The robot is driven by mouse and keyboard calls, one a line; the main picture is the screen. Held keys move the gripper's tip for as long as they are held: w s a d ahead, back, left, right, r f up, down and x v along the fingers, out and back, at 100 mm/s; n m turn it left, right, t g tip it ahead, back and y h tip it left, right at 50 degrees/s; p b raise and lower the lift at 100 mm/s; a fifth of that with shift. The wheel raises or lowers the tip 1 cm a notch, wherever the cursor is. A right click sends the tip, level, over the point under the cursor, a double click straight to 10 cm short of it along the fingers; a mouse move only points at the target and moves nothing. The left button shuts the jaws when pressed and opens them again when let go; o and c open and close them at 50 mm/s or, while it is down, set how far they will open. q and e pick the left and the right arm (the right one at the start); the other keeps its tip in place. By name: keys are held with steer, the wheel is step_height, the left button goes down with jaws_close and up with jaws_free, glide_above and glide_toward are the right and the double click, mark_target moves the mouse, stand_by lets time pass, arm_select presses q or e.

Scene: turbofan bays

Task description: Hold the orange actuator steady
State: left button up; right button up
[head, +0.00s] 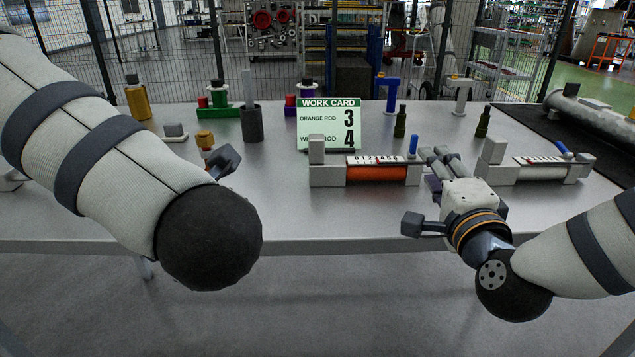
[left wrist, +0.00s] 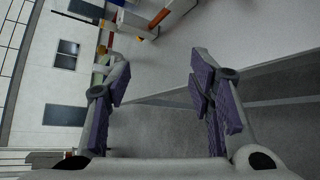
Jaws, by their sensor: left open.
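The orange actuator (head: 377,173) lies on the grey table between two pale end blocks, with a scale strip on top and a blue lever (head: 413,144) at its right end. My right gripper (head: 441,155) is at the actuator's right end, its fingers pointing away over the table. I cannot tell whether it touches the end block or how wide its fingers are. My left gripper is mostly hidden behind its arm in the head view; in the left wrist view its jaws (left wrist: 160,68) are open and empty. An orange bar (left wrist: 160,14) shows beyond them.
A white actuator (head: 540,172) lies to the right. A dark cup (head: 251,124), bottles and coloured parts stand behind. The table's front middle is clear.

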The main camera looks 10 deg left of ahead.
mark_target(317, 153)
arm_select(q)
steer(key=w+d+t, duration=0.1)
steer(key=w+d, duration=0.1)
steer(key=w+d+f+n+t+h, duration=0.1)
steer(key=w+d, duration=0.1)
steer(key=w, duration=0.1)
steer(key=w+d+f+t+h, duration=0.1)
steer(key=w+d+t, duration=0.1)
steer(key=shift+w+d+n, duration=0.25)
steer(key=shift+d+n, duration=0.05)
steer(key=w+d+n+t+h, duration=0.1)
steer(key=w+d, duration=0.1)
steer(key=d, duration=0.1)
steer(key=w+d+n+t+h, duration=0.1)
steer(key=d+t+h, duration=0.1)
steer(key=d, duration=0.2)
steer(key=w+d+f+n+t+h, duration=0.1)
steer(key=w+d+t, duration=0.1)
steer(key=d, duration=0.2)
steer(key=shift+w+d+h, duration=0.2)
steer(key=shift+w+h, duration=0.15)
steer(key=shift+h, duration=0.05)
steer(key=x, duration=1.1)
steer(key=shift+w+r, duration=0.3)
steer(key=shift+w, duration=0.15)
